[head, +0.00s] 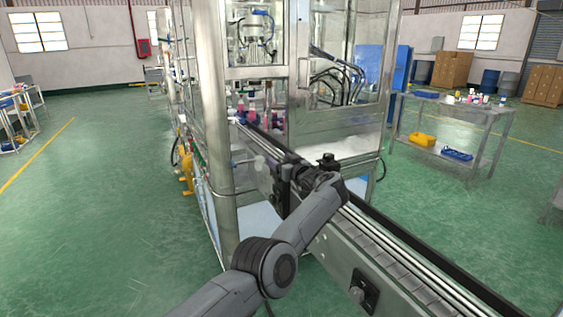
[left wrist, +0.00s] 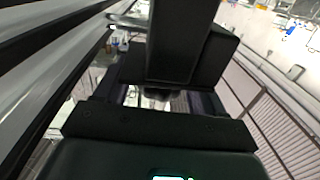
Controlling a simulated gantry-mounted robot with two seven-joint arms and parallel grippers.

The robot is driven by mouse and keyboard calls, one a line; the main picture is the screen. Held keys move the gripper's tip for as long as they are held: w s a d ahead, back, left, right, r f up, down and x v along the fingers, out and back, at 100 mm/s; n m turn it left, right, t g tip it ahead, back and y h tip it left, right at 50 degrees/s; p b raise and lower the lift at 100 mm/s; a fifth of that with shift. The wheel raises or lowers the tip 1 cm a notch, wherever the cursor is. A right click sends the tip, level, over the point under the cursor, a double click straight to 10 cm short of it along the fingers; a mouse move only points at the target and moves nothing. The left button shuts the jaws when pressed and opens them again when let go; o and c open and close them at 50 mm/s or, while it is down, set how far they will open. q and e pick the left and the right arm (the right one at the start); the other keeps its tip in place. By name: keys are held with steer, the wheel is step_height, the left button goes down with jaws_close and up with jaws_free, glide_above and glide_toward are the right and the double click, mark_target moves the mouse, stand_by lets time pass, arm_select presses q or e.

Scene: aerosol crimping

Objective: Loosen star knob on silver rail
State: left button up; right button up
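My left arm reaches up from the bottom of the head view to the conveyor's side, with its left gripper (head: 287,183) close against dark fittings there. In the left wrist view, the dark gripper body fills the bottom, and a small dark rounded part (left wrist: 160,93) shows between the fingers. It may be the star knob, but its shape is mostly hidden. A black block (left wrist: 180,45) stands just beyond it. Finger contact is not clear. The silver rail (head: 375,238) runs along the conveyor. Another black fitting (head: 328,160) stands on the far side. My right gripper does not show.
The conveyor (head: 335,247) runs from the glass-walled machine (head: 335,122) to the bottom right. A black knob-like fitting (head: 363,290) sits on its near side. Pink bottles (head: 252,113) stand inside the machine. A side table (head: 455,107) stands at right. The green floor at left is open.

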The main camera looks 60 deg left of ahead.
arm_select(q)
steer(key=shift+d+r, duration=0.1)
steer(key=shift+d, duration=0.05)
steer(key=shift+d+r+p, duration=0.1)
steer(key=shift+d+p, duration=0.25)
steer(key=shift+p, duration=0.15)
steer(key=d+p, duration=0.3)
steer(key=d, duration=0.7)
steer(key=shift+s+f, duration=0.2)
steer(key=shift+a, duration=0.15)
